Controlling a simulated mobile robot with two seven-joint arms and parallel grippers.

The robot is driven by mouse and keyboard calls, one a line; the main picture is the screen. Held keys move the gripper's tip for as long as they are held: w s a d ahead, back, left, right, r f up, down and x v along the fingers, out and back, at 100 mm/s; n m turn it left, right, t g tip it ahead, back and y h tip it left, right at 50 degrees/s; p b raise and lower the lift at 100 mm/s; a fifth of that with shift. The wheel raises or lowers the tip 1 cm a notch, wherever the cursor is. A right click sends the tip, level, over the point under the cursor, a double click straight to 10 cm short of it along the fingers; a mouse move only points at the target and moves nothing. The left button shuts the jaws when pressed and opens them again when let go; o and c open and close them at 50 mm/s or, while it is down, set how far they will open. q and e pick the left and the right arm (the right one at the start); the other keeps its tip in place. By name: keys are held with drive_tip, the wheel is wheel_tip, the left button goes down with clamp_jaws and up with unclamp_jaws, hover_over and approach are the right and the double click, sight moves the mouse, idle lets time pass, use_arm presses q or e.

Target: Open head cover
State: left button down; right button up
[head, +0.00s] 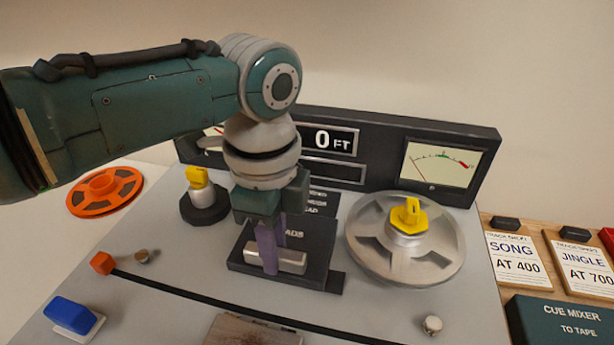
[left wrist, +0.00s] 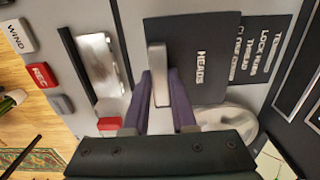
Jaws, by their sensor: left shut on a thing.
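The head cover (head: 315,255) is a dark flat panel marked HEADS on the tape machine's sloping deck. It lies flat, and it also shows in the left wrist view (left wrist: 205,60). A silver bar handle (head: 282,263) sits on its near edge. My left gripper (head: 268,248) comes down from above with purple fingers on either side of the handle, shut on it. In the left wrist view the handle (left wrist: 157,60) stands between the two fingers. The gripper hides part of the cover in the head view. My right gripper is not in view.
A silver reel (head: 365,250) with a yellow hub stands right of the cover. A bare spindle with a yellow cap (head: 197,178) is at left. Black tape (head: 200,300) runs across the deck in front. A meter panel (head: 390,160) rises behind. An orange reel (head: 105,190) lies far left.

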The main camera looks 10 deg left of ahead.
use_arm(q)
drive_tip(key=shift+s, duration=0.1)
drive_tip(key=c, duration=0.7)
unclamp_jaws()
drive_tip(key=shift+r, duration=0.15)
wheel_tip(320, 180, up, 8)
drive_tip(key=p, duration=0.2)
drive_tip(key=shift+r+p, duration=0.25)
drive_tip(key=shift+p, duration=0.05)
drive_tip(key=shift+r, duration=0.6)
drive_tip(key=shift+s, duration=0.1)
